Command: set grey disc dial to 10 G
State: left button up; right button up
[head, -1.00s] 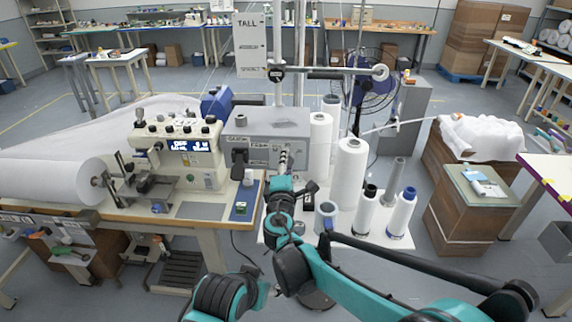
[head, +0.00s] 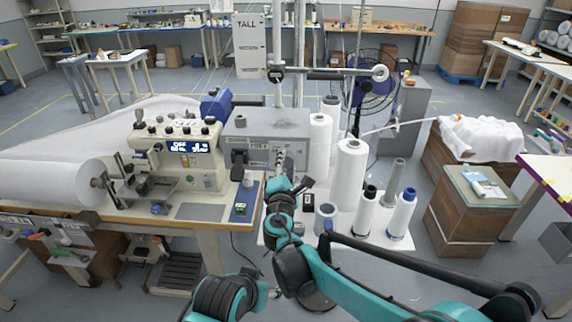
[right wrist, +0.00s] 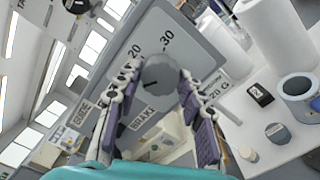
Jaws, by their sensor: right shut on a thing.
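The grey disc dial (right wrist: 160,76) is on the face of a grey box (right wrist: 202,50), with printed 20 and 30 marks above it in the right wrist view. A short dark line shows on the disc's lower left. My right gripper (right wrist: 159,84) has its two fingers on opposite sides of the disc, shut on it. In the head view the right gripper (head: 282,156) is at the front of the grey box (head: 262,123) and hides the dial. I cannot tell the exact setting; a plate ending in "20 G" sits right of the dial. My left gripper is not in view.
White thread cones (head: 350,175) stand close to the right of my right gripper. A sewing machine (head: 180,150) with a lit display stands on the left. Labels reading GUIDE and BRAKE show below the dial in the right wrist view.

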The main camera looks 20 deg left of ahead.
jog(key=o, duration=1.2)
jog(key=shift+w, duration=0.1)
jog(key=shift+c, duration=0.2)
